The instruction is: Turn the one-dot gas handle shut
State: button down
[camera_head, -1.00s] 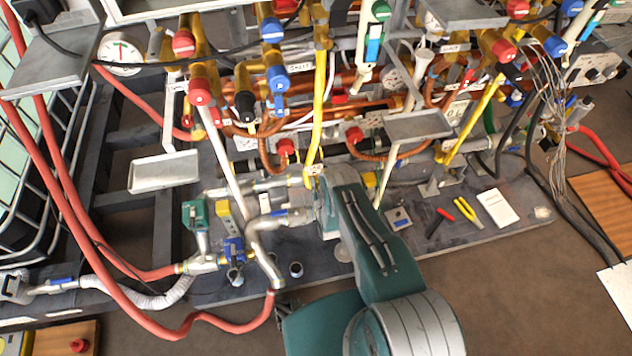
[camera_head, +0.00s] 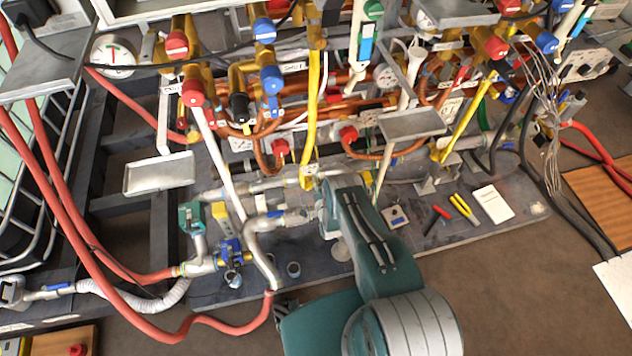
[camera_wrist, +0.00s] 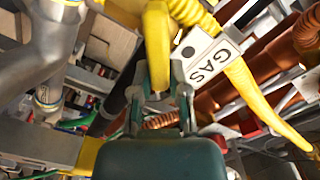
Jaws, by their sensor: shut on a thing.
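The yellow gas handle (camera_wrist: 157,40) comes down from the top of the wrist view, with its lower end between my fingers. A white tag reading GAS (camera_wrist: 208,55) with one black dot is beside it, on the right. My gripper (camera_wrist: 159,92) is shut on the yellow handle, one finger on each side. My own arm hides the fingers and the grasped handle there.
A ribbed yellow hose (camera_wrist: 193,14) and copper pipes (camera_wrist: 272,58) are close on the right in the wrist view. A grey pipe (camera_wrist: 45,50) is on the left. In the head view, a metal tray (camera_head: 411,125) juts out right of the yellow pipe. Pliers (camera_head: 461,207) lie on the base plate.

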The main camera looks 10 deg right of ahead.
jog(key=shift+d+f+m, duration=0.15)
jog(key=shift+m, duration=0.45)
jog(key=c, duration=0.6)
grip_release()
jog(key=s, duration=1.2)
jog(key=shift+f, duration=0.1)
